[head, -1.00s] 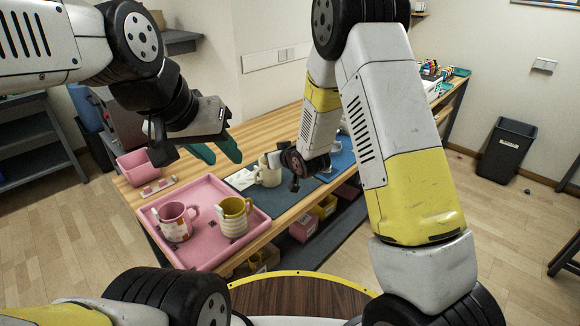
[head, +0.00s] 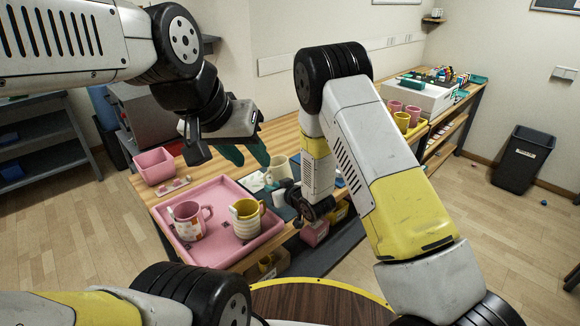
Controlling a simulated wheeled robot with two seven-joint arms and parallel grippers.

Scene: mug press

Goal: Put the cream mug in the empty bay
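The cream mug (head: 280,168) stands on the wooden table, partly hidden by my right arm. My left gripper (head: 245,153) has green fingertips set apart, with nothing between them. It hangs above the table, left of the cream mug. My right gripper's fingers are hidden; only its dark wrist (head: 316,208) shows near the table's front edge. A pink tray (head: 192,252) holds a pink patchwork mug (head: 188,222) and a yellow-and-white striped mug (head: 246,218). Dark square marks show on its floor. I cannot tell which place is the empty bay.
A pink box (head: 155,168) stands behind the tray. A small white cup (head: 279,198) is near the cream mug. Pink and yellow mugs (head: 402,120) stand farther right, near a white box (head: 420,96). A black bin (head: 522,160) stands on the floor. Bins sit below the table.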

